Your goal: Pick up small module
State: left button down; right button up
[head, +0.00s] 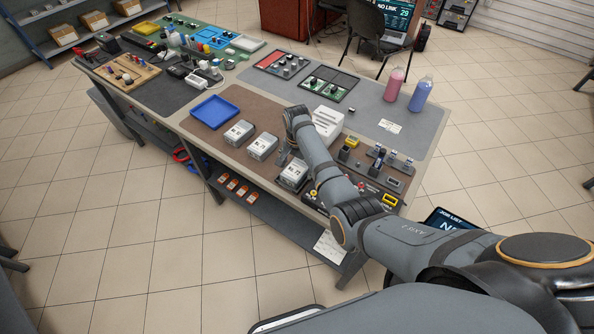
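My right arm reaches in from the right over the brown mat. Its gripper (284,156) points down beside the grey-white boxes and is small and partly hidden by the wrist, so I cannot tell whether it is open or holds anything. I cannot tell for sure which thing is the small module. Small candidates are a black-and-yellow block (352,143) and a dark block (343,154) right of my forearm. Three grey-white boxes with dark markings stand in a row on the mat: one at left (238,132), one in the middle (262,146), one nearest (293,174). My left gripper is out of view.
A blue tray (215,112) lies at the mat's left. White stacked boxes (327,122) stand behind my arm. A grey fixture with dark parts (388,166) is at right. Pink (394,84) and blue (420,94) bottles stand at the back right. The grey mat's middle is mostly clear.

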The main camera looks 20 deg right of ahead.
aim_at(297, 167)
jog(key=c, duration=1.4)
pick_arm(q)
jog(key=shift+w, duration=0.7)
pick_arm(e)
jog(key=shift+c, duration=0.2)
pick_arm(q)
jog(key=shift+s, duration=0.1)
